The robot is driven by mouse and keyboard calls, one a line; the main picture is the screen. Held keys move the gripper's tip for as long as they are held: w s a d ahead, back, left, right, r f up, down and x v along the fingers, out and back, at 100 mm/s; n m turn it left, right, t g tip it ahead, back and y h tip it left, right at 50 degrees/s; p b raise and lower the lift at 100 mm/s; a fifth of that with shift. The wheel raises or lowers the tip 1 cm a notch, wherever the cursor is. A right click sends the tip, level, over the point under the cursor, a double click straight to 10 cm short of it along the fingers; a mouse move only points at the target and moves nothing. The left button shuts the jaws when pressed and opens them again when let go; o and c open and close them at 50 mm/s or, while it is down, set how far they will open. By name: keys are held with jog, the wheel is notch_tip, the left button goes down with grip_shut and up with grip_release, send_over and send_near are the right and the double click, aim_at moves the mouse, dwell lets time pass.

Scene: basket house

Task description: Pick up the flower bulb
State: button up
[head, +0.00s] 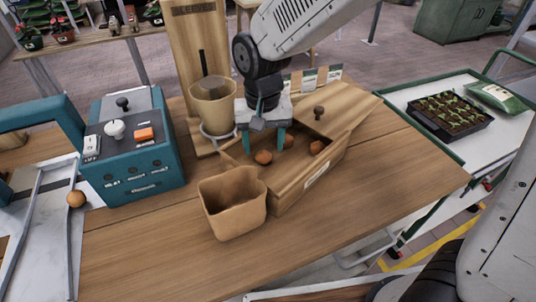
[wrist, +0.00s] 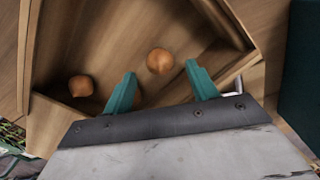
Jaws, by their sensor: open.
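Brown flower bulbs lie in an open wooden box on the table: one (head: 263,157) at the front, one (head: 287,140) behind it and one (head: 316,147) to the right. My gripper (head: 264,149) points down into the box, its two teal fingers apart and empty. In the wrist view one bulb (wrist: 160,61) lies just past the fingertips, in line with the gap between them. Another bulb (wrist: 81,86) is left of the left finger. I cannot tell whether the fingers touch the near bulb.
A wooden lid (head: 335,106) with a dark knob lies across the box's back right. A brown pot (head: 233,204) stands at its front left. Another pot (head: 213,104) sits in a ring holder behind. A teal machine (head: 135,160) stands left, beside a lone bulb (head: 76,198). The table's front right is clear.

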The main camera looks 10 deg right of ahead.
aim_at(264, 156)
jog(key=shift+f, duration=1.35)
jog(key=c, duration=1)
jog(key=shift+c, duration=0.3)
jog(key=shift+r, duration=0.1)
